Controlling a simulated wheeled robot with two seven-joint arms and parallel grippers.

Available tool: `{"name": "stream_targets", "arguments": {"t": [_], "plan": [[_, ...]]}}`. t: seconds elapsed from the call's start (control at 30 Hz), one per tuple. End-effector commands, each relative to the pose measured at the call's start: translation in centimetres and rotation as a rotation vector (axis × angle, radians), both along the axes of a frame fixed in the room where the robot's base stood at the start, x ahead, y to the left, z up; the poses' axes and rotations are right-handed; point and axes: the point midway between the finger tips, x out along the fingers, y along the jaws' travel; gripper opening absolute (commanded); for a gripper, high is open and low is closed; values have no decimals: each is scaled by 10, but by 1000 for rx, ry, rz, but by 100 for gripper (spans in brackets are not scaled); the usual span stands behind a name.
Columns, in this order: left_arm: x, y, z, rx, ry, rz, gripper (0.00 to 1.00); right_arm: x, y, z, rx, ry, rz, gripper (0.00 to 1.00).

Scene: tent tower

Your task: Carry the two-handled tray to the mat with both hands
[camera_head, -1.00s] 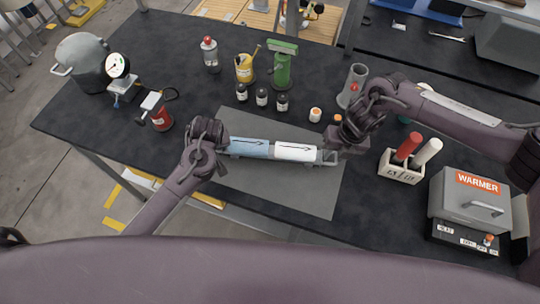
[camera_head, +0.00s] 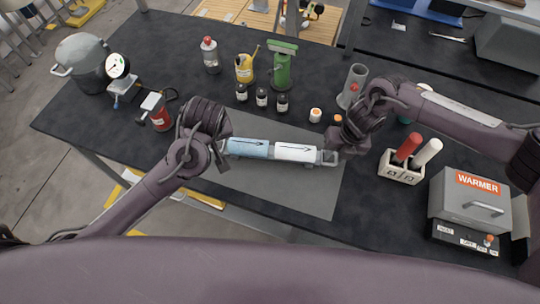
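The two-handled tray (camera_head: 309,163) lies on the grey mat (camera_head: 290,192). It carries a light blue piece (camera_head: 248,148) and a white piece (camera_head: 296,152), each with a dark line or arrow along it. My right gripper (camera_head: 336,144) is just above and beside the tray's right end, where the handle now shows clear. My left gripper (camera_head: 223,156) is at the tray's left end and hides the left handle. The fingers of both grippers are too dark and small to tell open from shut.
A holder (camera_head: 401,168) with a red and a white stick and a grey warmer box (camera_head: 470,200) stand on the right. A red can (camera_head: 160,117) is left.

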Motion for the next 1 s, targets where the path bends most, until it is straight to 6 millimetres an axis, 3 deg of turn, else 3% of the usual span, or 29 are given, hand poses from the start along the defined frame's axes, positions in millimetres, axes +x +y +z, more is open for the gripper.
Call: {"name": "stream_targets", "arguments": {"t": [0.17, 0.63, 0.8, 1.0], "plan": [[-2, -1, 4, 1, 0, 0, 38, 1, -2, 12, 2, -2, 1, 30], [-2, -1, 4, 1, 0, 0, 38, 1, -16, 102, 2, -3, 0, 30], [-2, -1, 4, 1, 0, 0, 38, 0, -19, 116, 0, 0, 0, 30], [-2, -1, 4, 1, 0, 0, 38, 0, -19, 119, 0, 0, 0, 30]]}}
